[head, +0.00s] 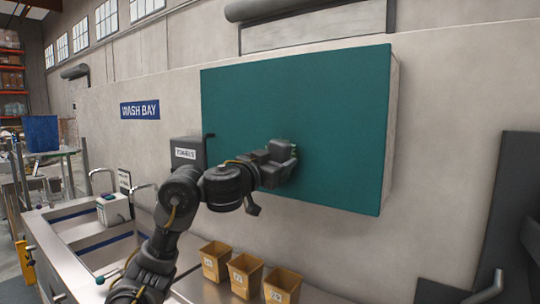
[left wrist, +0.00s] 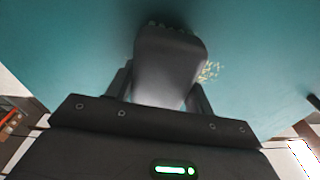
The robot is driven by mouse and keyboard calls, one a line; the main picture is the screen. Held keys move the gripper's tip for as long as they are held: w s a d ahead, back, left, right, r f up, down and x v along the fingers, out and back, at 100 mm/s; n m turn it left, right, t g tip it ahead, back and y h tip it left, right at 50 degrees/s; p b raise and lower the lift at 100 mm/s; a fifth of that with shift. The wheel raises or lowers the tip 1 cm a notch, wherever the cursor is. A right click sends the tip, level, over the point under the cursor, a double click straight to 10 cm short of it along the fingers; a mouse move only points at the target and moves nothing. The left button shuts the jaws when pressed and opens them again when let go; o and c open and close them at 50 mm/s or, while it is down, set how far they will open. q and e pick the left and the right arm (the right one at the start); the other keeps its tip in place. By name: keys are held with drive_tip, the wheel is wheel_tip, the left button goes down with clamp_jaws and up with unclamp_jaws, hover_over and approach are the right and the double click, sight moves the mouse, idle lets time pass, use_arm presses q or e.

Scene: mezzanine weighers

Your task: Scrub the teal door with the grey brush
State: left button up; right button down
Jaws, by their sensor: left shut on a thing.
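The teal door (head: 300,95) is a large flat panel on the wall cabinet, and it looks shut. It also fills most of the left wrist view (left wrist: 60,45). My left gripper (head: 272,164) is in front of the door's lower middle. It is shut on the grey brush (left wrist: 170,60), whose bristle end points at the door. The bristles are at or very close to the surface; I cannot tell if they touch. A pale speckled patch (left wrist: 210,71) shows on the door just right of the brush. My right gripper is not in view.
Below the cabinet is a metal counter with sinks (head: 85,232) and taps. A towel dispenser (head: 187,152) hangs left of the door. A dark panel (head: 512,200) stands at the right.

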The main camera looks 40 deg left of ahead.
sight(300, 158)
use_arm(q)
drive_tip(key=shift+d, duration=0.25)
drive_tip(key=shift+d+r+p, duration=0.15)
drive_tip(key=shift+d+p, duration=1.2)
drive_tip(key=shift+d, duration=0.6)
drive_tip(key=shift+p, duration=0.4)
drive_tip(key=shift+a+f, duration=0.1)
drive_tip(key=shift+f, duration=0.1)
drive_tip(key=shift+a, duration=1.95)
